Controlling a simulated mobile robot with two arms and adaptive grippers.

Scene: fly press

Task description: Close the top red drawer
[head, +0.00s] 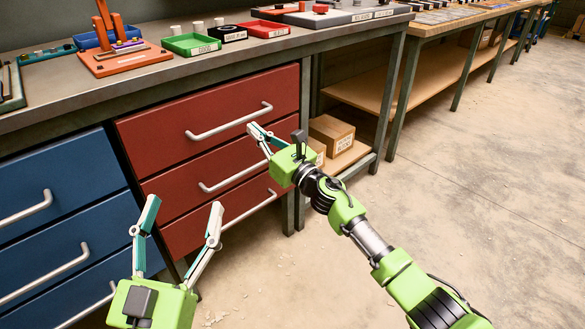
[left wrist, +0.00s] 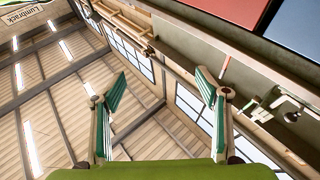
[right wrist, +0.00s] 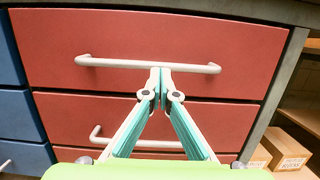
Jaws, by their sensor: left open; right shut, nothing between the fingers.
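The top red drawer (head: 180,113) is the uppermost of three red drawers under the workbench, with a silver bar handle (head: 228,122). Its front looks flush or nearly flush with the red drawers below; I cannot tell whether a small gap is left. In the right wrist view the drawer (right wrist: 150,35) fills the upper part. My right gripper (head: 252,128) is shut and empty, its tips (right wrist: 160,72) at the middle of the handle; contact is unclear. My left gripper (head: 185,205) is open and empty in front of the lower drawers. The left wrist view shows its fingers (left wrist: 160,82) pointing towards the ceiling.
Blue drawers (head: 60,200) stand left of the red ones. The bench top (head: 150,80) carries green, black and red trays and an orange fixture (head: 122,58). Cardboard boxes (head: 330,132) sit on a low shelf at the right. The floor (head: 470,180) to the right is clear.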

